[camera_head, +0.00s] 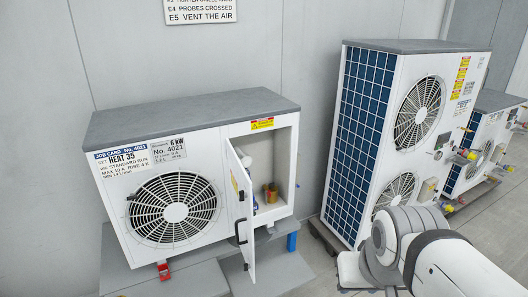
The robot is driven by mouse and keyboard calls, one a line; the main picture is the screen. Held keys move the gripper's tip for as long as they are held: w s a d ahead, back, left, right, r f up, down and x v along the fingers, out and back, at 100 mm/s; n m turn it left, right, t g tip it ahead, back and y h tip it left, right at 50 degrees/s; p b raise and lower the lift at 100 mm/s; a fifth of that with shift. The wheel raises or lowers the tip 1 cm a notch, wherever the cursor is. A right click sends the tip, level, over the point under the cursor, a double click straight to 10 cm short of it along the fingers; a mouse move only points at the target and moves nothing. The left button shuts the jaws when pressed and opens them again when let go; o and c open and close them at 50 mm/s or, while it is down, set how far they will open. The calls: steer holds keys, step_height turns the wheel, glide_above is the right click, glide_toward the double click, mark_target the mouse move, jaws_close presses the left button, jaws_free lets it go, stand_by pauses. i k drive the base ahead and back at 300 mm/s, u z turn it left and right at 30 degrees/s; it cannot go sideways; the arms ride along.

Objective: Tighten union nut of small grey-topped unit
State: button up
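A small grey-topped unit (190,125) with a round fan grille stands at the left, labelled 6 kW. My arm is at the lower right; my gripper is not in view.
A tall two-fan unit (385,130) with a blue grille side stands between the two low units. The left unit rests on a grey plinth (200,277) with a red clamp-like part (163,270) at its front. Grey floor shows between left and tall units.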

mark_target(243, 157)
steer(key=z, duration=0.25)
steer(key=i, duration=1.45)
steer(key=u, duration=0.65)
